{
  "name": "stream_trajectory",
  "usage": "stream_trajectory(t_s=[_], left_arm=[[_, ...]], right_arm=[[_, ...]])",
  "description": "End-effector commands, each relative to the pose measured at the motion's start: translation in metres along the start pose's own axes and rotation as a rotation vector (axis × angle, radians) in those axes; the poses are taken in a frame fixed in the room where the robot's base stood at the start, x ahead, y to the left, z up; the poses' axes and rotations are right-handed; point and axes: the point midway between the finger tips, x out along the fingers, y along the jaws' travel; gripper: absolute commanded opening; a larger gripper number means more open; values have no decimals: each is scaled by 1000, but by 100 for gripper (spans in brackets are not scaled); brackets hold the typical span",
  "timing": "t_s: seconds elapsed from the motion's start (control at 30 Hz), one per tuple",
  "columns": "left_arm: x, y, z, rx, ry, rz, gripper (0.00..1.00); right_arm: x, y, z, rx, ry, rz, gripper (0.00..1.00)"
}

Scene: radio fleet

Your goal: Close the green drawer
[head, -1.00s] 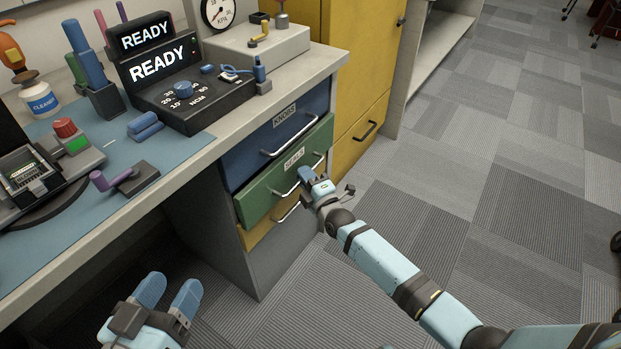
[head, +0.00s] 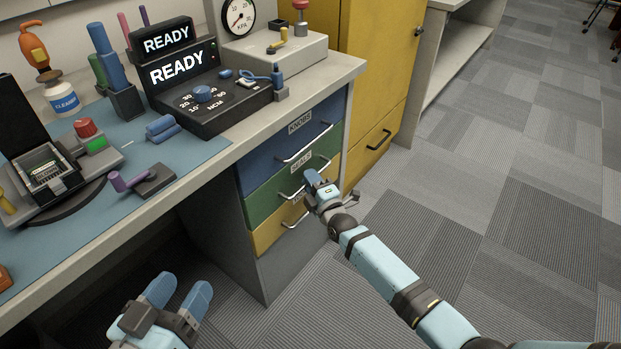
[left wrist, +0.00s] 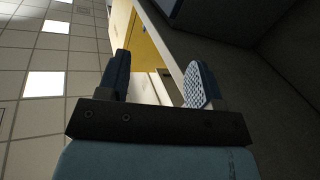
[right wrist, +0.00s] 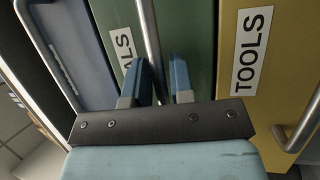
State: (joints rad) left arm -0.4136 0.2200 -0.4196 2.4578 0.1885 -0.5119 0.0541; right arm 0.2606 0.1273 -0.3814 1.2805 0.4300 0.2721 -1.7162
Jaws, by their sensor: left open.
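The green drawer (head: 272,203), labelled SEALS, is the middle one of a stack under the bench. Its front looks about level with the blue drawer (head: 262,165) above and the yellow drawer (head: 272,232) below. My right gripper (head: 317,177) is at its handle (head: 289,193). In the right wrist view the handle (right wrist: 149,30) runs down between the close-set blue fingers, which look shut on it. The fingertips partly hide the label. My left gripper (head: 183,287) is open and empty, low in front of the bench.
The bench top (head: 215,150) holds a black READY unit (head: 190,85), a gauge box (head: 285,60) and several tools. A yellow cabinet (head: 375,75) stands right of the drawers.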

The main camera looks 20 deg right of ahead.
Motion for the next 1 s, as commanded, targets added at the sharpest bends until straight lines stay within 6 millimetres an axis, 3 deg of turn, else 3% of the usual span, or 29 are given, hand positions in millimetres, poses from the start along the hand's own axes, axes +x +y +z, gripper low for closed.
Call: stream_trajectory(t_s=[0.3, 0.53, 0.7, 1.0], left_arm=[[-4, 6, -41, -1, 124, -14, 60], [-8, 9, -58, 4, 192, -20, 60], [-9, 10, -64, 6, 216, -22, 60], [-9, 10, -64, 6, 223, -22, 60]], right_arm=[[-68, 2, 1, -1, -2, -6, 22], [-113, 1, 1, -1, -2, -5, 22], [-130, 0, 2, -2, -2, -2, 22], [-134, 0, 2, -2, -2, -1, 22]])
